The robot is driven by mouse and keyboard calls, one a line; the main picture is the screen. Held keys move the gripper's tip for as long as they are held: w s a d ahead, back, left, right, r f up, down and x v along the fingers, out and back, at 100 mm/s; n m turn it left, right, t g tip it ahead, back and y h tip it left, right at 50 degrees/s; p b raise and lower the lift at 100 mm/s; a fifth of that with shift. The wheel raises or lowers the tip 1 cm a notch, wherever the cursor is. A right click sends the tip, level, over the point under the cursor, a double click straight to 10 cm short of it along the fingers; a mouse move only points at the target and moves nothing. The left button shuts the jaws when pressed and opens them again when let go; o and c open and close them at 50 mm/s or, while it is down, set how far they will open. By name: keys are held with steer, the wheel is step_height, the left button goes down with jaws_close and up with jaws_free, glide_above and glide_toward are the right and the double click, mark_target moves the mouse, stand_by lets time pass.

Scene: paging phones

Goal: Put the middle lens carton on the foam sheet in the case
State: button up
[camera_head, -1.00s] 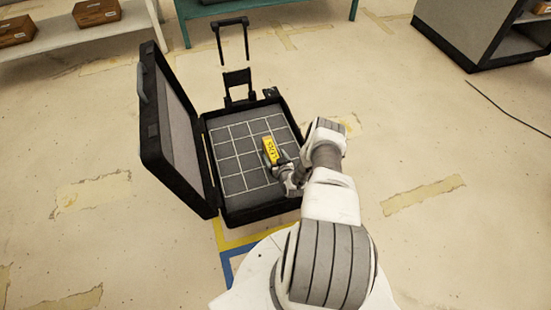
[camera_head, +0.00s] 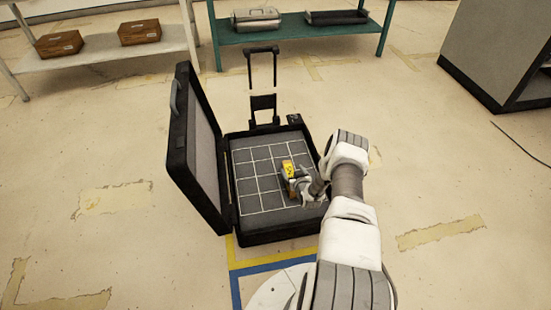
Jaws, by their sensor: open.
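The open black case (camera_head: 277,235) stands on the floor, its lid raised at the left. A grey foam sheet (camera_head: 252,187) with a white grid lies inside it. A small yellow carton (camera_head: 289,169) with dark lettering is on or just above the right part of the foam; I cannot tell if it touches. My gripper (camera_head: 294,184) is open right at the carton, reaching in from the right. Its fingers are small and partly hidden by the wrist and the carton.
A white bench (camera_head: 100,48) with brown boxes (camera_head: 139,31) stands at the back left. A green-topped bench (camera_head: 290,30) stands behind the case. A grey cabinet (camera_head: 497,50) is at the right. A telescopic handle (camera_head: 262,70) rises behind the case.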

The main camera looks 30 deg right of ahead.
steer(key=w+a+r+n+g+y, duration=0.1)
steer(key=w+r, duration=0.3)
steer(key=r, duration=0.7)
steer(key=w+a+r+n+g, duration=0.15)
steer(key=w+r, duration=0.25)
steer(key=r, duration=0.7)
steer(key=s+a+r+g, duration=0.15)
steer(key=a+r, duration=0.25)
steer(key=r, duration=0.6)
steer(key=s+a+r, duration=0.3)
steer(key=a+r, duration=0.1)
steer(key=r, duration=0.6)
steer(key=s+a+r+g, duration=0.1)
steer(key=s+a+r, duration=0.4)
steer(key=s+r, duration=0.25)
steer(key=s+a+r+g, duration=0.1)
steer(key=s+a+r, duration=0.3)
steer(key=s+r, duration=0.4)
steer(key=s+a+y, duration=0.1)
steer(key=s+a, duration=0.2)
steer(key=s, duration=0.8)
steer(key=s+a+g, duration=0.1)
steer(key=s+a, duration=0.2)
steer(key=s, duration=0.8)
steer(key=shift+a+y, duration=0.3)
steer(key=shift+y, duration=0.1)
